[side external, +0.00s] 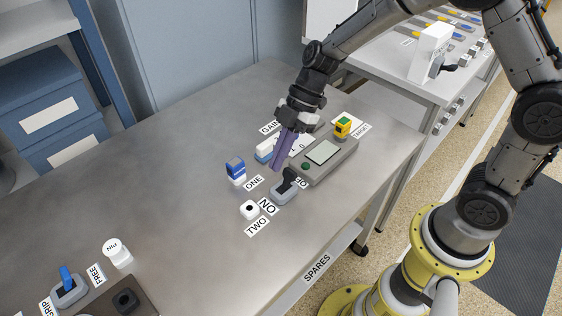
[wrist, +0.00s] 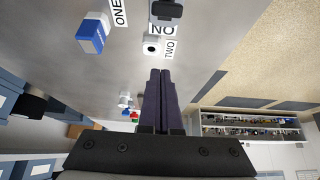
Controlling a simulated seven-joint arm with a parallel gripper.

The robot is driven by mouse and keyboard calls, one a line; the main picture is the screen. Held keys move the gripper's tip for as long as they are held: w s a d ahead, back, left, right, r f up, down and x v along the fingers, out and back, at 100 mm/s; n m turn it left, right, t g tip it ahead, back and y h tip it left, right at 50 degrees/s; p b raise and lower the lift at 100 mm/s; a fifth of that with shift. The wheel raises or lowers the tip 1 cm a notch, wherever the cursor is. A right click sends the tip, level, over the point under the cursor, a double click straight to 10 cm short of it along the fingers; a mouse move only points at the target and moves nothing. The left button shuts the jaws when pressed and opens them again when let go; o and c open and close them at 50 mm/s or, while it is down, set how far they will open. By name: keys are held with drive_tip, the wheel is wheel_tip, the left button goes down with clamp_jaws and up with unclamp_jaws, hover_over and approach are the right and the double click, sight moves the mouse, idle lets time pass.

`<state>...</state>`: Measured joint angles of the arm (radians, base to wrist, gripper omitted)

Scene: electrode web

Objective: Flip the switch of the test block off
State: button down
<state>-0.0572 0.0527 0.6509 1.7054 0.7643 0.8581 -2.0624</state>
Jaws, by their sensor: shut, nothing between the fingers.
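A small grey block (side external: 284,196) with a black switch lever (side external: 290,176) stands on the steel table, between a label reading NO (side external: 267,206) and a partly hidden label (side external: 301,183). The lever leans up and to the right in the side view. In the wrist view the black lever (wrist: 167,9) shows at the top edge. My gripper (side external: 277,166) has its purple fingers shut and empty, pointing down just behind and left of the lever. It looks apart from the lever, though the gap is hard to judge. The closed fingers also show in the wrist view (wrist: 161,72).
Close by stand a blue-and-white piece (side external: 236,170), a white cube with a black dot (side external: 250,210) and a grey device with a screen and green button (side external: 323,155). A yellow-green piece (side external: 343,126) stands behind. The table's middle left is clear.

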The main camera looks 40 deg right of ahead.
drive_tip(key=d+f+v, duration=0.1)
drive_tip(key=v, duration=0.7)
drive_tip(key=shift+d, duration=0.25)
drive_tip(key=shift+r, duration=0.1)
drive_tip(key=s+d+r+m+t+h, duration=0.1)
drive_tip(key=s+r+m+t+h, duration=0.15)
drive_tip(key=s+r, duration=0.85)
drive_tip(key=s+d+f+m+t+h, duration=0.2)
drive_tip(key=s+d+m, duration=0.5)
drive_tip(key=m, duration=0.8)
drive_tip(key=shift+s+t+h, duration=0.55)
drive_tip(key=shift+s+h, duration=0.4)
drive_tip(key=shift+s, duration=0.15)
